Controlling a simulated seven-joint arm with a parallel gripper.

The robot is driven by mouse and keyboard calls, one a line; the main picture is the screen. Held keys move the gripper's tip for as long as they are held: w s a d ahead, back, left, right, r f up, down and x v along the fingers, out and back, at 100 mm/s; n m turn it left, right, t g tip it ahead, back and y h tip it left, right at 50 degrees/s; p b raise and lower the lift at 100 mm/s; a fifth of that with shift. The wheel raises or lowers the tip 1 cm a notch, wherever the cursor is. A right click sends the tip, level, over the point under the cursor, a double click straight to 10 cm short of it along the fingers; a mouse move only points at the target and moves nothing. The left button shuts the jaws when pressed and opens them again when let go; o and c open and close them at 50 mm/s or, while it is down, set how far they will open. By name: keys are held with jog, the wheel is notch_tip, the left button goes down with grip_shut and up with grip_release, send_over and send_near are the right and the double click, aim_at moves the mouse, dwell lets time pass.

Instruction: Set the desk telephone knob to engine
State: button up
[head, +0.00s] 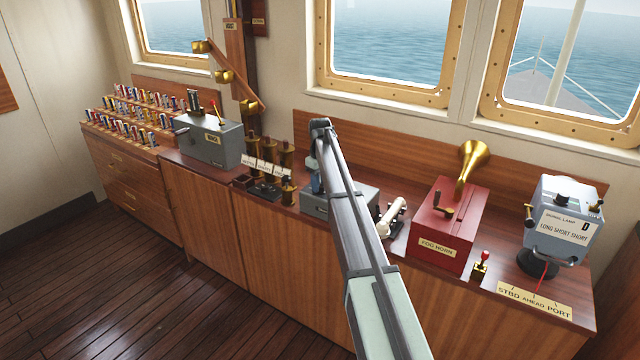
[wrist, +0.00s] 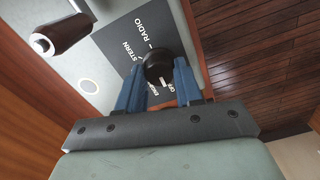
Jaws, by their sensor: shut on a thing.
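The desk telephone is a grey box (head: 315,203) on the counter, largely hidden behind my arm in the head view. Its face (wrist: 112,42) fills the upper middle of the wrist view, with a dark label plate (wrist: 128,37). The plate reads RADIO and STERN; lower labels are partly covered by the fingers and knob. The round black knob (wrist: 158,68) has a short white mark toward its lower side; which label it points at is unclear. My gripper (wrist: 160,75) has its blue fingers on both sides of the knob, shut on it.
A white handset (head: 392,216) lies right of the telephone, then a red fog horn box (head: 446,228) and a signal lamp (head: 563,225). A brown handle (wrist: 62,35) sticks out near the knob.

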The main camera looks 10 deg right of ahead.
jog(key=m, duration=0.4)
jog(key=shift+m, duration=2.2)
jog(key=o, duration=1)
jog(key=shift+o, duration=0.2)
jog(key=shift+r, duration=0.15)
notch_tip(320, 180, up, 14)
jog(key=shift+f, duration=0.2)
